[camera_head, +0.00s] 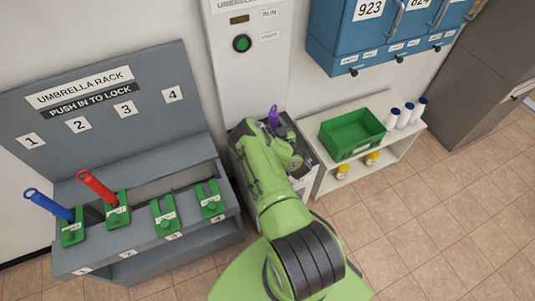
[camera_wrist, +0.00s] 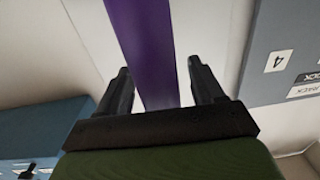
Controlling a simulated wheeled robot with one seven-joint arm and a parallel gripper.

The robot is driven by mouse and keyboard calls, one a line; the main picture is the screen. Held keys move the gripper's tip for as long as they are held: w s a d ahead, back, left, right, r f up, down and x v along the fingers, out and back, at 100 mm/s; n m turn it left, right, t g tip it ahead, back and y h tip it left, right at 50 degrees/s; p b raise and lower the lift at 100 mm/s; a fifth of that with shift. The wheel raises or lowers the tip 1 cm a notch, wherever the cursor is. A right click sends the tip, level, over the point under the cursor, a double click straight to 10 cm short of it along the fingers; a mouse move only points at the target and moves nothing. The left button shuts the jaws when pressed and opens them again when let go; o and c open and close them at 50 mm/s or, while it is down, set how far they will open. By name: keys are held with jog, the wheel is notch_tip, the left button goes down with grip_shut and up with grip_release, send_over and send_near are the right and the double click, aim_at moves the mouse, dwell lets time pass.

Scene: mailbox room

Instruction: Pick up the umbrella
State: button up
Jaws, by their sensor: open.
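A purple umbrella (camera_head: 273,117) shows its upper end above the machine in the head view; the rest is hidden by my green arm and the machine. In the wrist view the purple umbrella (camera_wrist: 150,50) runs as a long band between the two black fingers of my gripper (camera_wrist: 157,80). My gripper is open, with one finger on each side of the umbrella and visible gaps beside it. A blue umbrella (camera_head: 48,205) and a red umbrella (camera_head: 97,187) stand tilted in rack slots 1 and 2.
The grey umbrella rack (camera_head: 150,85) stands at left; slots 3 and 4 are empty. A white machine panel (camera_head: 248,75) with a green button rises behind my arm. A white shelf (camera_head: 325,183) with a green bin (camera_head: 350,151) and bottles is at right, under blue mailboxes (camera_head: 335,40). The floor at right is clear.

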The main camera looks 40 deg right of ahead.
jog(key=shift+s, duration=0.15)
grip_shut()
jog(key=shift+r, duration=0.15)
